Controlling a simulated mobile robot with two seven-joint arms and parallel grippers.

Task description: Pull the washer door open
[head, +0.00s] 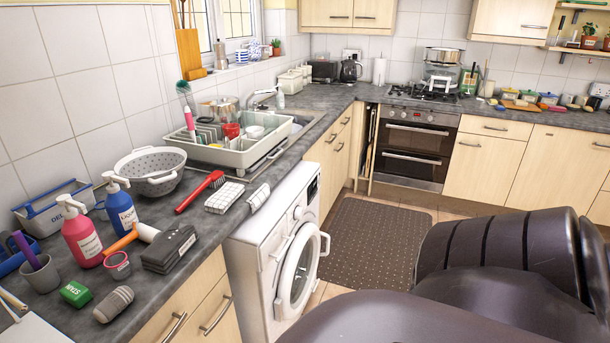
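The white washer (256,262) stands under the counter at the lower middle of the head view, its front facing right. Its round door (292,286) has a white rim and a glass middle, seen at a steep angle. A white loop-like part (326,243) sticks out at the door's right edge. The door looks shut or nearly so; I cannot tell if there is a gap. Neither of my grippers is in view, so their positions and states are hidden. Dark, rounded parts that look like my own arm fill the lower right.
The counter (226,226) above the washer holds bottles, a colander (152,170), a red brush (200,191) and a dish rack (232,152). Cabinet doors with handles flank the washer. A dark mat (372,240) lies flat on the floor before the oven (412,150); the floor there is clear.

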